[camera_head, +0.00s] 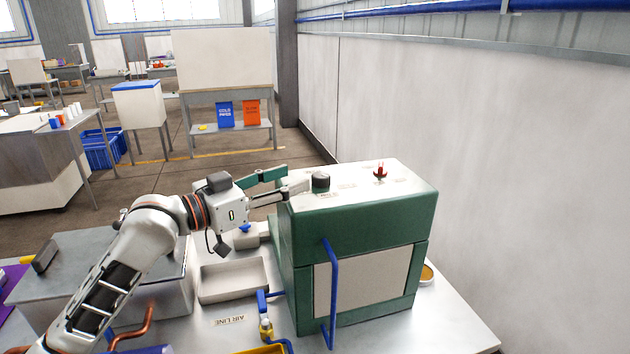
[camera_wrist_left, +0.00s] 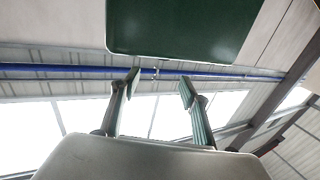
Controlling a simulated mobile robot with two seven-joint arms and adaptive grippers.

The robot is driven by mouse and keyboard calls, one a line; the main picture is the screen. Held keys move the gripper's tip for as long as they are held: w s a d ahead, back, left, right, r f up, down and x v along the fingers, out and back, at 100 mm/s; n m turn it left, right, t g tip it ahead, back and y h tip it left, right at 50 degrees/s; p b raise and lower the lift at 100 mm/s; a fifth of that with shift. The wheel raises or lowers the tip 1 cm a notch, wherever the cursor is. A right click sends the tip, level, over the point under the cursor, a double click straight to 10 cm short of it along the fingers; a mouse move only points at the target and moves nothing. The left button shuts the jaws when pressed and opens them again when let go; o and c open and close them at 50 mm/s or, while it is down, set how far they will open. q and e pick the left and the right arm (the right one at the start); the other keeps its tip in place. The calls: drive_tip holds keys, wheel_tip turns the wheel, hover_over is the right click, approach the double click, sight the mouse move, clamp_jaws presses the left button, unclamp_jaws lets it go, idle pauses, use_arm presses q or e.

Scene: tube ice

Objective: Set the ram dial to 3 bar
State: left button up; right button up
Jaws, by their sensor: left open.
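The green press with a pale top (camera_head: 350,255) stands on the bench. A black round dial (camera_head: 320,182) sits on its top near the left edge; its pointer and scale are too small to read. My left gripper (camera_head: 296,178) is open just left of the dial, with one finger by the press's top edge near the dial. The dial seems outside the fingers, but contact cannot be judged. In the left wrist view the open fingers (camera_wrist_left: 160,84) have nothing between them. A dark green surface (camera_wrist_left: 185,25) fills the top there; the dial is not visible. My right gripper is out of view.
A red knob or lamp (camera_head: 380,171) stands on the press top, right of the dial. A blue bar handle (camera_head: 331,290) sticks out in front. A grey tray (camera_head: 233,294) and blue valve fitting (camera_head: 265,312) lie left of the press. A white wall (camera_head: 480,150) stands to the right.

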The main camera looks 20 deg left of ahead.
sight(313, 179)
use_arm(q)
drive_tip(key=shift+f, duration=0.85)
drive_tip(key=shift+w+d+f, duration=0.15)
drive_tip(key=shift+f, duration=0.1)
drive_tip(key=p+x, duration=0.1)
drive_tip(key=x, duration=0.6)
drive_tip(key=shift+r, duration=0.1)
drive_tip(key=c, duration=1.1)
